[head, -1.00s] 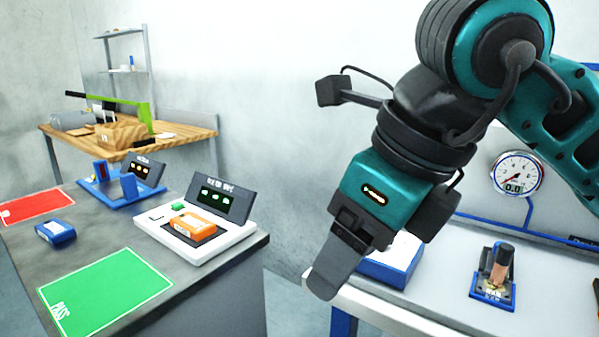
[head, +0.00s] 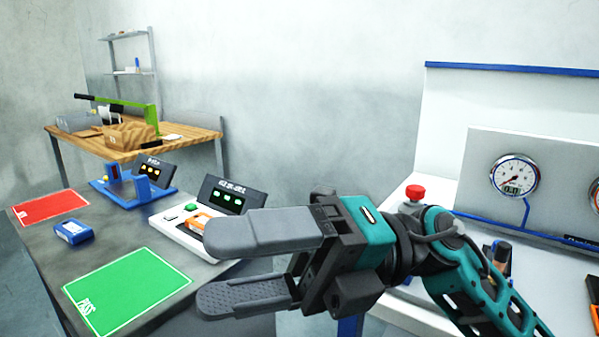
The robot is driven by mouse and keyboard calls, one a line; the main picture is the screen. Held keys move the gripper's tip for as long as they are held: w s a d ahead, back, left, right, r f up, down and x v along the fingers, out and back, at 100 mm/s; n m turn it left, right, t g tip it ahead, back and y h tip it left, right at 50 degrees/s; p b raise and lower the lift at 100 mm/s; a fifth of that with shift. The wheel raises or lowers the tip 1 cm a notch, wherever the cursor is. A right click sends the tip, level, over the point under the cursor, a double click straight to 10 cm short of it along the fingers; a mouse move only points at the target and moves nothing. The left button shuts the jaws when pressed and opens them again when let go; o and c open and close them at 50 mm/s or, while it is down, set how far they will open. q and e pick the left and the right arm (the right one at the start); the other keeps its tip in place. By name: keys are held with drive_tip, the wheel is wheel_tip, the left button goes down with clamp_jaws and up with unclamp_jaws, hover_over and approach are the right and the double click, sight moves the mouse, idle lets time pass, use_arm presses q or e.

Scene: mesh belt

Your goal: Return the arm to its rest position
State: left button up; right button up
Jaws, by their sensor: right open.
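My right gripper (head: 256,266) is in the middle of the head view, with its arm (head: 462,270) coming in from the lower right. Its two grey fingers are spread apart and point left, with nothing between them. The fingers show in front of the grey table's right end and partly cover the white test device (head: 170,221) and the orange box (head: 199,221) on it. My left gripper is not in view.
The grey table (head: 48,260) holds a green PASS mat (head: 127,290), a red mat (head: 48,207), a blue box (head: 74,231) and a blue fixture (head: 120,190). On the right, a white bench has a red button (head: 415,192) and a gauge (head: 514,177). A wooden table (head: 170,147) stands behind.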

drive_tip(key=w+d+f+m+t+h+p, duration=0.15)
drive_tip(key=w+d+f+m+t, duration=0.55)
drive_tip(key=m+t, duration=0.8)
drive_tip(key=w+d+f+m+t+h, duration=0.35)
drive_tip(key=w+f+m+t, duration=0.35)
drive_tip(key=m+t, duration=0.75)
drive_tip(key=s+d+f+m+g+h+p, duration=0.1)
drive_tip(key=d+f+m+g+h, duration=0.1)
drive_tip(key=d+f+m+h, duration=0.45)
drive_tip(key=s+d+f+m+g+h, duration=0.1)
drive_tip(key=f+m+g+h, duration=0.15)
drive_tip(key=f, duration=0.75)
drive_tip(key=s+d+f+m+g+h, duration=0.1)
drive_tip(key=s+d+f+m+g, duration=0.1)
drive_tip(key=s+f, duration=0.3)
drive_tip(key=s+d+f+m+g+h, duration=0.1)
drive_tip(key=s+f+g, duration=0.2)
drive_tip(key=s+f, duration=0.3)
wheel_tip(320, 180, down, 2)
drive_tip(key=shift+d+f+m+g, duration=0.1)
drive_tip(key=shift+d+m+g, duration=0.25)
drive_tip(key=shift+d+g, duration=0.05)
